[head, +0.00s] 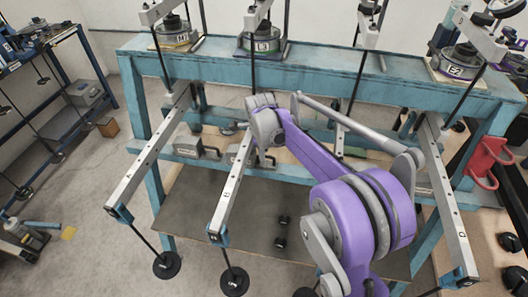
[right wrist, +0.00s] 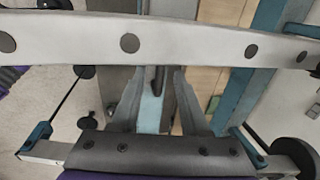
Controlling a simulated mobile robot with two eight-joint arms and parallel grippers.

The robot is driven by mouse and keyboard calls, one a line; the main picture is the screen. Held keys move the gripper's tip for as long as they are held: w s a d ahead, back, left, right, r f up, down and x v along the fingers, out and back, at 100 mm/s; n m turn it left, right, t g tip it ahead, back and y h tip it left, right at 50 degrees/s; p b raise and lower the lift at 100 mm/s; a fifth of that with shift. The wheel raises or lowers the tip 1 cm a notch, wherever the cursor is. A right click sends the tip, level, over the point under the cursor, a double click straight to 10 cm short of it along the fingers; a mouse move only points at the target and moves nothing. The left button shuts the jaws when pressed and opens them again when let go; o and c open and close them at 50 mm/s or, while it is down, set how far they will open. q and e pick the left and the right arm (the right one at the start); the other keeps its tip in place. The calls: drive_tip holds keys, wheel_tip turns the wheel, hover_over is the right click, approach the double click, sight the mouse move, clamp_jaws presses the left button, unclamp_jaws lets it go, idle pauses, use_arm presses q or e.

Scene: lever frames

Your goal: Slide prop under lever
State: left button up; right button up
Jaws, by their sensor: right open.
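Each has a blue end clip, and dark weights hang below A and B. My right gripper (right wrist: 155,85) is open, its two grey fingers apart with nothing clearly held between them. In the right wrist view a pale bar with dark round holes (right wrist: 190,45) crosses beyond the fingertips. In the head view my purple right arm hides part of the frame. I cannot tell for certain which object is the prop. My left gripper is out of view.
Grey blocks with handles (head: 188,147) sit on the frame's lower shelf. A red bracket (head: 487,162) is fixed at the right end. A blue rack (head: 75,100) stands at the left. Bare floor (head: 100,250) lies at lower left.

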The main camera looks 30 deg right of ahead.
wheel_tip(320, 180, up, 11)
drive_tip(key=s+a, duration=0.1)
drive_tip(key=shift+s+a+f, duration=0.2)
drive_tip(key=shift+s, duration=0.15)
idle(0.4)
drive_tip(key=s+a+f+n+t, duration=0.1)
drive_tip(key=s+a+f+n, duration=0.2)
drive_tip(key=s+n, duration=0.5)
drive_tip(key=s+a+f+n+t+y, duration=0.1)
drive_tip(key=s+a+f+n, duration=0.2)
drive_tip(key=s+n, duration=0.6)
drive_tip(key=s+a+f+n+t+p, duration=0.1)
drive_tip(key=s+a+f+n, duration=0.3)
drive_tip(key=s+n, duration=0.4)
drive_tip(key=shift+s+a+n+t, duration=0.3)
drive_tip(key=shift+n, duration=0.2)
